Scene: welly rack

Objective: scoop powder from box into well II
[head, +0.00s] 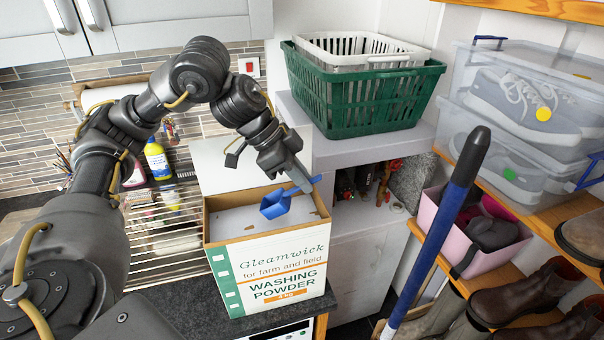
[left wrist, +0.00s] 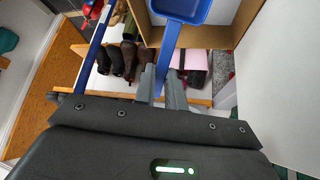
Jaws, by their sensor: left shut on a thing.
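The washing powder box (head: 270,268) stands open on the dark worktop, with whitish powder (head: 235,221) inside. My left gripper (head: 302,181) is shut on the handle of a blue scoop (head: 275,205). The scoop's bowl is at the box's open mouth; its exact height against the rim is hard to tell. In the left wrist view the handle runs between the fingers (left wrist: 165,90) up to the blue bowl (left wrist: 182,8), cut by the top edge; no powder shows in the visible part. Well II cannot be made out. My right gripper is not in view.
A green basket (head: 362,98) stands on a grey unit behind the box. A blue-handled pole (head: 440,222) leans at right, before a wooden rack with boots (head: 505,300) and a pink bin (head: 480,262). A wire drainer (head: 165,240) and bottles (head: 157,160) are left of the box.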

